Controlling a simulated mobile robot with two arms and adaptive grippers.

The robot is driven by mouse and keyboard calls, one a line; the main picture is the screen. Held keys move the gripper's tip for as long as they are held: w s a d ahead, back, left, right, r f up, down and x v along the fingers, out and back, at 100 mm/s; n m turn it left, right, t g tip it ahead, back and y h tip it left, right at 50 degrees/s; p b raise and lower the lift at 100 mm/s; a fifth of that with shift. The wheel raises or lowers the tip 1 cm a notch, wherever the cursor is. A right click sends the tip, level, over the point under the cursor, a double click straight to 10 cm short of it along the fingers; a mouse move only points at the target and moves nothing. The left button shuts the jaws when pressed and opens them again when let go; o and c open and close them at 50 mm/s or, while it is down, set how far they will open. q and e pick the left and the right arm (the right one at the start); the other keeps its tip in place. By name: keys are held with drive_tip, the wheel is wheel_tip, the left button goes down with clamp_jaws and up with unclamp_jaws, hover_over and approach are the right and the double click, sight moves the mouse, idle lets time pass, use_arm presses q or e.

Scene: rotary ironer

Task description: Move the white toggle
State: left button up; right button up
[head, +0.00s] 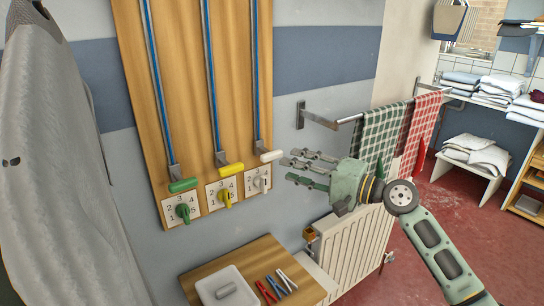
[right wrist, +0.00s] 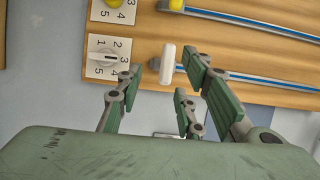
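A white toggle handle (head: 271,155) sits at the lower end of the rightmost blue-lined rail on the wooden wall board. Just below it is a white knob (head: 264,184) on a numbered plate. My right gripper (head: 293,168) is open, its fingers pointing left toward the board, just right of the handle and knob. In the right wrist view the white handle (right wrist: 168,64) appears between the spread fingers (right wrist: 158,85), beyond or level with their tips; I cannot tell whether they touch. The white knob (right wrist: 104,57) lies left of it. My left gripper is not in view.
Yellow (head: 231,168) and green (head: 183,185) handles with matching knobs sit left of the white one. A towel rail (head: 320,120) with checked towels and a radiator (head: 350,250) are at right. A small wooden table (head: 250,255) stands below.

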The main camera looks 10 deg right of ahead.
sight(276, 156)
drive_tip(key=shift+w+a+r+p, duration=0.15)
drive_tip(key=shift+w+r+p, duration=0.15)
drive_tip(key=shift+w+r, duration=0.35)
drive_tip(key=p+x, duration=0.1)
drive_tip(key=x, duration=0.4)
drive_tip(key=shift+w+a+p, duration=0.1)
drive_tip(key=shift+a+p, duration=0.05)
drive_tip(key=shift+p, duration=0.25)
drive_tip(key=shift+w+a+f, duration=0.1)
drive_tip(key=shift+w+a, duration=0.35)
clamp_jaws()
